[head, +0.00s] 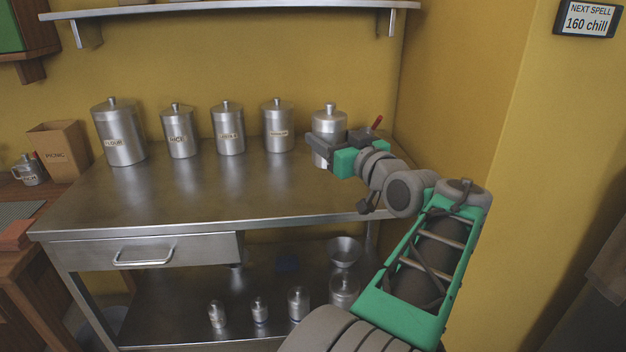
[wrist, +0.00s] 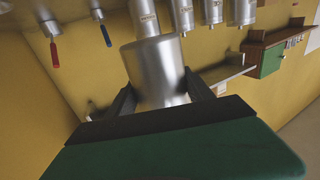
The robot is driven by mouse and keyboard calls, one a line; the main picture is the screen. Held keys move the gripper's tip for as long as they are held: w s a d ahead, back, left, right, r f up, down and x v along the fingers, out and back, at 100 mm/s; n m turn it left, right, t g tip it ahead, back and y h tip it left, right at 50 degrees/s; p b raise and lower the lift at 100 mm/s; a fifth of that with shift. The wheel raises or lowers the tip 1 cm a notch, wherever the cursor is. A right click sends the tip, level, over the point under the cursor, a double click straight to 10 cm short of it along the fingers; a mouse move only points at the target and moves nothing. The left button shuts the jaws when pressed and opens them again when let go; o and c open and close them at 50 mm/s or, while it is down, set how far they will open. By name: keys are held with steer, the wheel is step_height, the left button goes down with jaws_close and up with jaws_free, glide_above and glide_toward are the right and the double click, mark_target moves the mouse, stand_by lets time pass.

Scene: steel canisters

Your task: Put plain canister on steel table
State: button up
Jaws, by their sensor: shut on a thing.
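The plain canister (head: 329,122) is a steel cylinder with a knobbed lid, at the right end of the row of canisters in the head view. I see no label on the part that shows. My gripper (head: 325,145) is shut on it, with one finger across its front. In the wrist view the canister (wrist: 157,70) sits between the two fingers of my gripper (wrist: 160,90). The steel table (head: 190,195) is under it. The canister's base is near the table top's back right part; I cannot tell whether it touches.
Labelled canisters, such as the flour one (head: 119,135), line the table's back. A wall shelf (head: 235,9) hangs above. The yellow wall (head: 455,100) closes the right side. Small canisters (head: 298,303) and a funnel (head: 343,250) are on the lower shelf. The table's front is clear.

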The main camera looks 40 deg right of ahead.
steer(key=shift+w+d+f+b, duration=0.45)
steer(key=shift+w+f+b, duration=0.15)
steer(key=shift+w+f, duration=1.05)
steer(key=shift+w+d+f+b, duration=0.5)
steer(key=shift+w+f, duration=0.7)
steer(key=shift+f, duration=0.7)
steer(key=shift+w+d+f+b, duration=0.4)
steer(key=shift+w+f+b, duration=0.25)
steer(key=shift+w+f, duration=1)
steer(key=shift+s+f, duration=0.15)
steer(key=shift+s, duration=0.05)
steer(key=shift+f, duration=0.2)
steer(key=o, duration=1.6)
steer(key=shift+r, duration=0.1)
